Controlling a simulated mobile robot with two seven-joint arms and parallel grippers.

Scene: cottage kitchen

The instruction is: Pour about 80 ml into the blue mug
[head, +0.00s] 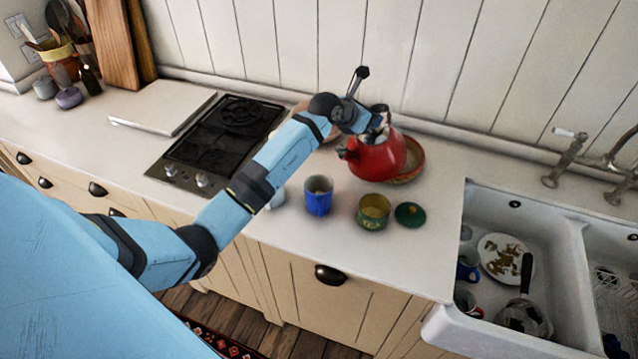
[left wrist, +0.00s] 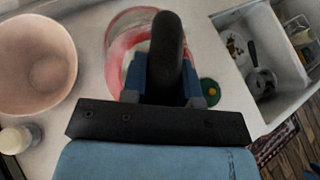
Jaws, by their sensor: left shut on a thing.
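A red kettle (head: 376,158) is at the back of the counter in the head view, its spout pointing left. My left gripper (head: 378,122) is at the top of it, shut on its dark handle. In the left wrist view the handle (left wrist: 166,55) runs between the fingers of my left gripper (left wrist: 165,85), with part of the red kettle body (left wrist: 128,45) behind. The blue mug (head: 318,198) stands upright on the counter, left of and in front of the kettle. I cannot tell whether the kettle touches the counter. My right gripper is not in view.
An open green tin (head: 373,213) and its green lid (head: 410,214) are right of the mug. A patterned bowl (head: 412,162) is behind the kettle. A pale bowl (left wrist: 38,62) shows in the left wrist view. The hob (head: 215,145) is left; the sink (head: 470,220) is right.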

